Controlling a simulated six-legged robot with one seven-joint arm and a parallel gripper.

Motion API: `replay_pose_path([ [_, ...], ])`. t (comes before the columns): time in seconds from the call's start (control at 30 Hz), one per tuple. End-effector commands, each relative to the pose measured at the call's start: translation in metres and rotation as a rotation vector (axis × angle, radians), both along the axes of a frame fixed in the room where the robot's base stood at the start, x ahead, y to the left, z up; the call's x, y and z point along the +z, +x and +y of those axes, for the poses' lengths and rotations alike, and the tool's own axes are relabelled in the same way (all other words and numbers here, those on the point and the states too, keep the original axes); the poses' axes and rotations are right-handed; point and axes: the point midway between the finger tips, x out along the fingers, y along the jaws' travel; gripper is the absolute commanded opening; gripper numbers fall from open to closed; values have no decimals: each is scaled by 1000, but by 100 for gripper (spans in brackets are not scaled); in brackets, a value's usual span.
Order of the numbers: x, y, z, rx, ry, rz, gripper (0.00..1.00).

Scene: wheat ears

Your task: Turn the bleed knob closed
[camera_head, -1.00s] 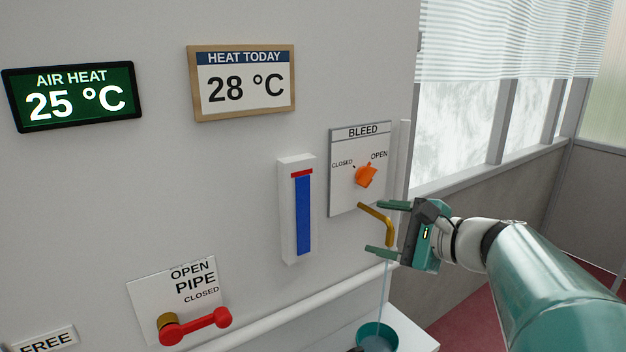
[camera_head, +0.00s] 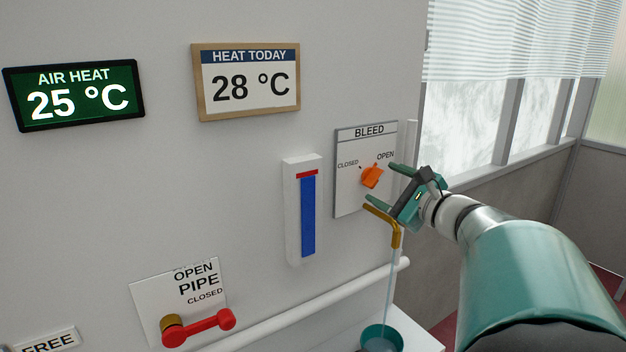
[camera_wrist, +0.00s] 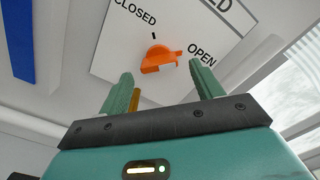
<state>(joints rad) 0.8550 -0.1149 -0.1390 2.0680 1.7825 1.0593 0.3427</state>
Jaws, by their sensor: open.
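The orange bleed knob (camera_head: 371,177) sits on a white BLEED panel (camera_head: 350,195) on the wall, marked CLOSED at left and OPEN at right. Its pointed end is toward OPEN. In the wrist view the knob (camera_wrist: 158,58) shows beyond and between my fingers. My gripper (camera_head: 378,182) is open and empty, its two green fingers apart, in front of and slightly right of the knob. In the wrist view my gripper (camera_wrist: 160,85) points toward the panel. I see no clear contact with the knob.
A brass spout (camera_head: 395,230) below the panel runs a thin stream into a green cup (camera_head: 381,338). A blue-column gauge (camera_head: 305,215) is left of the panel. A red pipe handle (camera_head: 200,327) is at lower left. A white rail (camera_head: 310,303) crosses the wall below.

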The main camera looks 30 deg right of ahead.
Motion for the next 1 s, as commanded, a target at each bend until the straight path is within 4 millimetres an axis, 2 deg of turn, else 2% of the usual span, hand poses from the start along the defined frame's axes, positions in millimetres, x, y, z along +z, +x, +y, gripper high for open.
replay_pose_path([
  [0.1, 0, 16, 0, 1, -1, 1, 65],
  [0.2, 0, 22, 0, 1, 0, 1, 65],
  [0.47, 0, 24, 1, 0, -1, 0, 65],
  [0.5, 0, 24, 1, 1, -1, 1, 64],
  [0.7, 0, 24, 1, 1, -1, 1, 24],
  [0.73, 0, 24, 1, 1, -1, 1, 21],
  [1.0, 0, 24, 1, 1, -19, 0, 21],
])
